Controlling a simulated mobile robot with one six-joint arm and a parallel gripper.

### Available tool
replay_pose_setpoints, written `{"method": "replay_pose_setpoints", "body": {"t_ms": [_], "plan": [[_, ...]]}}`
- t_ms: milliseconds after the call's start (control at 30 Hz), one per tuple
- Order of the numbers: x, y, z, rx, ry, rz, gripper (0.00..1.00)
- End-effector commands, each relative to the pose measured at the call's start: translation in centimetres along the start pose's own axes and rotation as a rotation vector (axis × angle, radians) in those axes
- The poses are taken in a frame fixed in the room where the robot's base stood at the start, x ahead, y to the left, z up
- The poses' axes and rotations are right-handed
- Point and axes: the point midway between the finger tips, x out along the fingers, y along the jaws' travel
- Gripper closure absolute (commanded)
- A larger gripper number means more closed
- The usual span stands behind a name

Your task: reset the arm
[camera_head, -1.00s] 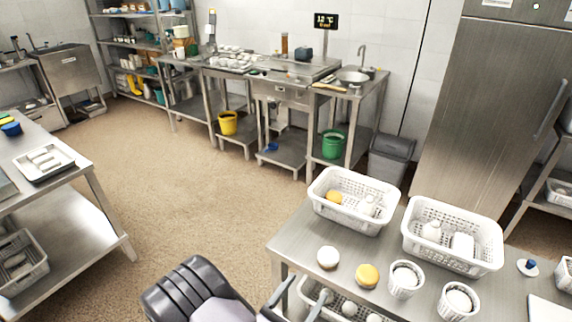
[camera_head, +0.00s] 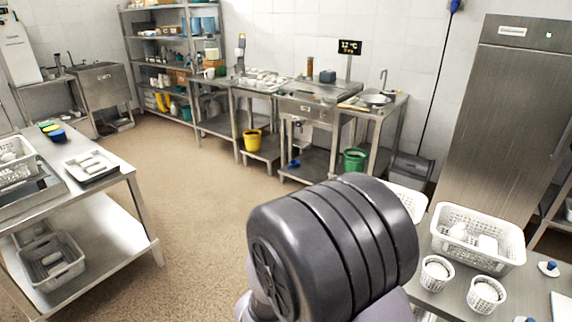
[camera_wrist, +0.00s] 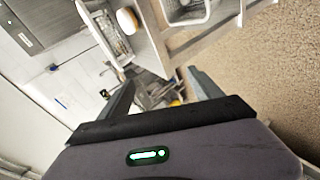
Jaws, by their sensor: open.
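My gripper (camera_wrist: 160,92) shows in the wrist view with its two fingers spread apart and nothing between them. The fingers point toward the back counters, and the picture there is tilted. In the head view my arm's dark ribbed joint fills the lower middle and hides part of the near right table; the gripper itself is hidden or out of that view.
A perforated white basket (camera_head: 510,249) with white items stands on the steel table (camera_head: 455,296) at right. Another basket (camera_head: 408,199) is partly behind my arm. Two small white perforated cups (camera_head: 436,272) stand in front. A steel table (camera_head: 105,180) is at left. The floor between is clear.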

Motion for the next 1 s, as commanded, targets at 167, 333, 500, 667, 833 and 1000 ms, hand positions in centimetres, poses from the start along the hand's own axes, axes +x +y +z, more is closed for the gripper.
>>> {"method": "replay_pose_setpoints", "body": {"t_ms": [167, 333, 500, 667, 833, 1000], "plan": [[-7.0, 7.5, -3.0, 0.684, 0.234, -0.369, 0.26], [-18.9, 9.9, 3.5, 1.106, 0.106, -0.734, 0.26], [-24.9, 8.1, 12.1, 1.336, -0.197, -0.767, 0.26], [-26.3, 7.3, 14.5, 1.403, -0.297, -0.745, 0.26], [-26.3, 7.3, 14.4, 1.402, -0.297, -0.747, 0.26], [-26.3, 7.3, 14.4, 1.401, -0.296, -0.748, 0.26]]}}
